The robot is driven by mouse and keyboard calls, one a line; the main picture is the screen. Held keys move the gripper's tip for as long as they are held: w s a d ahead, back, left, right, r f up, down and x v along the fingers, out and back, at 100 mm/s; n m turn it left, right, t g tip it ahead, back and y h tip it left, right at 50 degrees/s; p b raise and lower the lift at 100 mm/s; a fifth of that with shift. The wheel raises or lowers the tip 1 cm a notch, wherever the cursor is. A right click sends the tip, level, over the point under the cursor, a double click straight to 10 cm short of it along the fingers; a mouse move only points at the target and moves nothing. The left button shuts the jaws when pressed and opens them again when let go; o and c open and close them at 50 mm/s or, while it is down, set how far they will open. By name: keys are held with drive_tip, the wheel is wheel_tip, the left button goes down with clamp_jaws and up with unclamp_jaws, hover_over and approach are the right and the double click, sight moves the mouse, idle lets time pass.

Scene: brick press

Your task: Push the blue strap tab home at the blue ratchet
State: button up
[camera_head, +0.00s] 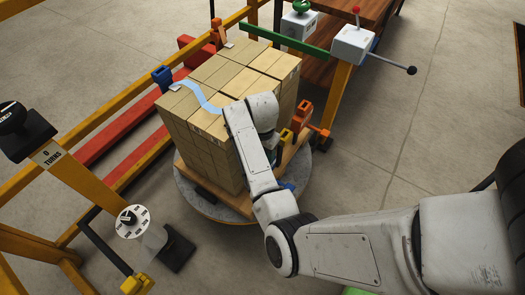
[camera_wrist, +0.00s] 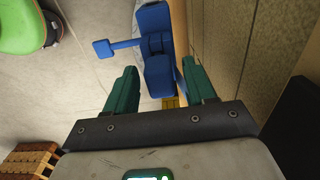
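In the wrist view the blue ratchet (camera_wrist: 158,45) lies beyond and between my fingertips, with a flat square blue tab (camera_wrist: 103,48) on a thin arm to its left. I cannot tell whether that is the strap tab. A narrow blue band runs down beside my right finger. My gripper (camera_wrist: 160,82) is open, its two green fingers apart with nothing visibly clamped. In the head view the light-blue strap (camera_head: 205,100) crosses the top of the brick stack (camera_head: 215,145). My wrist is at the stack's right side and mostly hides the fingers. A small blue part (camera_head: 287,186) shows low beside it.
The stack stands on a wooden pallet on a round turntable (camera_head: 215,208). An orange ratchet (camera_head: 302,116) stands behind my wrist. Another blue fitting (camera_head: 162,76) is at the stack's left. Yellow rails and a lever box (camera_head: 352,44) surround it. Floor at the right is clear.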

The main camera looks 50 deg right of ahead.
drive_tip(key=shift+o, duration=0.5)
wheel_tip(320, 180, up, 11)
drive_tip(key=p, duration=0.1)
drive_tip(key=shift+f, duration=0.15)
drive_tip(key=s+d+f+n+h, duration=0.1)
drive_tip(key=s+n+h, duration=0.1)
drive_tip(key=s+n, duration=0.5)
drive_tip(key=s+a+f+n+t+y, duration=0.1)
drive_tip(key=s+a+f+n, duration=0.2)
drive_tip(key=s+a+n, duration=0.7)
drive_tip(key=s+a, duration=0.3)
drive_tip(key=a, duration=0.1)
drive_tip(key=shift+a+f+y, duration=0.15)
drive_tip(key=shift+f+y, duration=0.15)
drive_tip(key=shift+y, duration=0.1)
